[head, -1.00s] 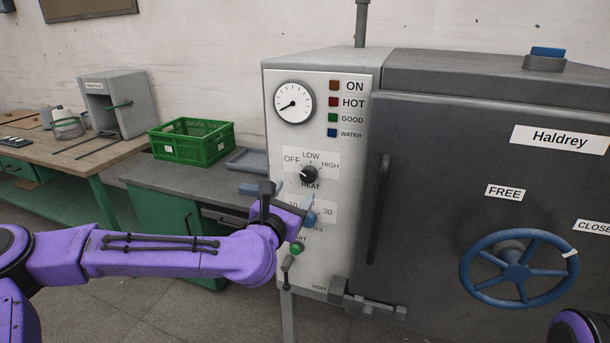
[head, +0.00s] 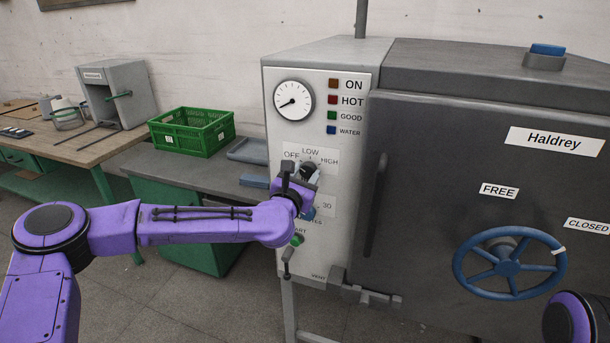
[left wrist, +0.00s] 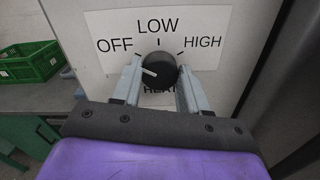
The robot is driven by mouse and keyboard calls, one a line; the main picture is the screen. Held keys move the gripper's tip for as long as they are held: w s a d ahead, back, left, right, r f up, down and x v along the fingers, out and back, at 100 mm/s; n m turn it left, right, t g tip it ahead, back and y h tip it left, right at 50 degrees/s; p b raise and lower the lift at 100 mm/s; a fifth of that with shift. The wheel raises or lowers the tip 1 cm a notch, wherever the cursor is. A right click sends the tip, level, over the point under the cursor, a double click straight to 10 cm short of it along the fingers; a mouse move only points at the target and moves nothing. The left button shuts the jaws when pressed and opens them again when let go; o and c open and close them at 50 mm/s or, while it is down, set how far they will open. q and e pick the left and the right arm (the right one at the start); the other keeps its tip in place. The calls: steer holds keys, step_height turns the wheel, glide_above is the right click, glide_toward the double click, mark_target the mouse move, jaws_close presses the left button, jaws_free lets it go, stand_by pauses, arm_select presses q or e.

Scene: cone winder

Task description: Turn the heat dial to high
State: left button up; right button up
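The heat dial (left wrist: 160,68) is a round black knob on the white control panel, with OFF, LOW and HIGH printed around it. Its white pointer line points left, toward the OFF side. My left gripper (left wrist: 159,76) has one finger on each side of the dial, open around it; I cannot tell whether either finger touches it. In the head view my left gripper (head: 306,172) is in front of the panel and hides most of the dial. My right gripper is out of view.
A grey machine (head: 430,160) labelled Haldrey has a blue handwheel (head: 508,263) and a vertical door handle (head: 376,205). Below the dial are a blue knob (head: 308,214) and a green button (head: 298,240). A green crate (head: 190,132) stands on the bench at left.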

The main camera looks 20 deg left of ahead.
arm_select(q)
steer(key=shift+f+m+b, duration=0.15)
steer(key=shift+m+b, duration=0.45)
steer(key=shift+m, duration=0.1)
steer(key=m+b, duration=0.1)
steer(key=m, duration=0.1)
steer(key=shift+m, duration=0.3)
steer(key=m+b, duration=0.1)
steer(key=m, duration=0.1)
steer(key=shift+d+m, duration=0.1)
steer(key=shift+m, duration=0.2)
steer(key=m+b, duration=0.1)
steer(key=m, duration=0.2)
steer(key=shift+m, duration=0.4)
steer(key=m, duration=0.6)
steer(key=shift+b, duration=0.4)
steer(key=m, duration=0.3)
steer(key=shift+f+m, duration=0.1)
steer(key=shift+m, duration=0.3)
steer(key=shift+f+m, duration=0.1)
steer(key=shift+m, duration=1.9)
